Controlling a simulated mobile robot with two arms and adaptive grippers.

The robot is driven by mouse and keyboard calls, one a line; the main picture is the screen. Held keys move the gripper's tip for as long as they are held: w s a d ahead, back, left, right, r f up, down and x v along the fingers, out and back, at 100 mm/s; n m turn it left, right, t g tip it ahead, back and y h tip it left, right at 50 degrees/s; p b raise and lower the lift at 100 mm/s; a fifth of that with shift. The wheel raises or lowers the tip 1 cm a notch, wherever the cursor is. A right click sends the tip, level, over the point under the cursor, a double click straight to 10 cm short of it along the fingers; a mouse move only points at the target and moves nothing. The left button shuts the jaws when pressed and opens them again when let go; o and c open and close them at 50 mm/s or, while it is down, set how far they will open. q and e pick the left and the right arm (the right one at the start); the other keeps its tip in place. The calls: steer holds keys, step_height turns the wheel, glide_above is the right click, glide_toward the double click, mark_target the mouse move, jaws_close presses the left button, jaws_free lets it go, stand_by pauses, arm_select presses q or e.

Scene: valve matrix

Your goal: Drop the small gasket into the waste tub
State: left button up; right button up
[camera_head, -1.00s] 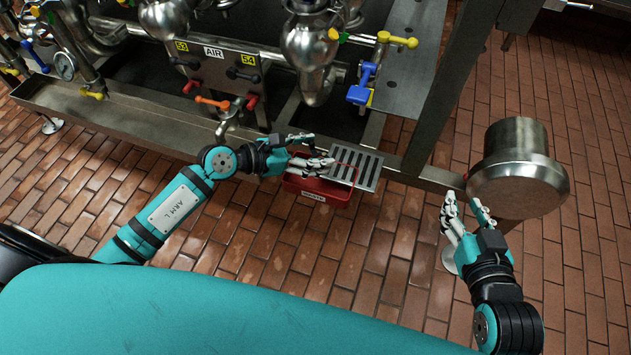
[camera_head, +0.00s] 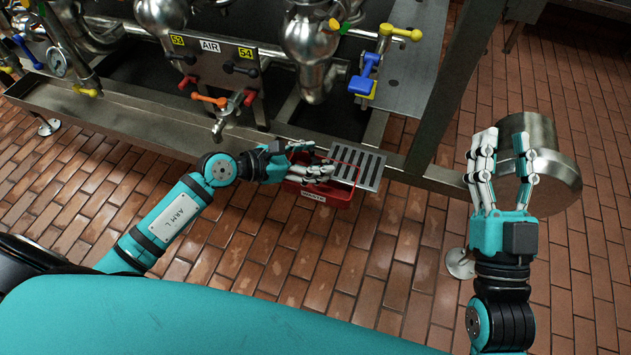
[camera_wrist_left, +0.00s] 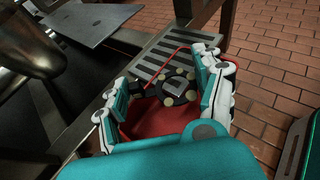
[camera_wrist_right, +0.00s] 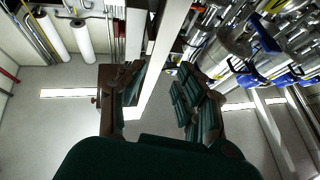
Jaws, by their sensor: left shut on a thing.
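The red waste tub (camera_head: 318,195) stands on the brick floor at the front of the steel frame, with a pale label on its front and a thin red handle. My left gripper (camera_head: 318,160) is at the tub's opening, its fingers over or inside the rim. In the left wrist view the fingers (camera_wrist_left: 160,90) frame the tub's red inside (camera_wrist_left: 150,122) and dark pieces with tan round spots (camera_wrist_left: 175,88). My right gripper (camera_head: 503,140) is raised with fingers apart and empty.
A slotted steel grate (camera_head: 358,166) lies right behind the tub. The valve rig with pipes and coloured handles (camera_head: 240,75) fills the back. A round steel vessel (camera_head: 550,170) stands behind my right gripper. The brick floor in front of the tub is clear.

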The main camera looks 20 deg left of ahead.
arm_select(q)
steer(key=shift+f+b, duration=0.5)
steer(key=shift+f, duration=0.2)
arm_select(e)
steer(key=s+r+t+y, duration=0.1)
steer(key=s+r+t, duration=0.3)
steer(key=shift+d+r+y, duration=0.2)
steer(key=shift+r+y, duration=0.05)
steer(key=shift+y, duration=0.05)
steer(key=shift+s, duration=0.1)
arm_select(q)
steer(key=o, duration=0.9)
steer(key=v, duration=1.2)
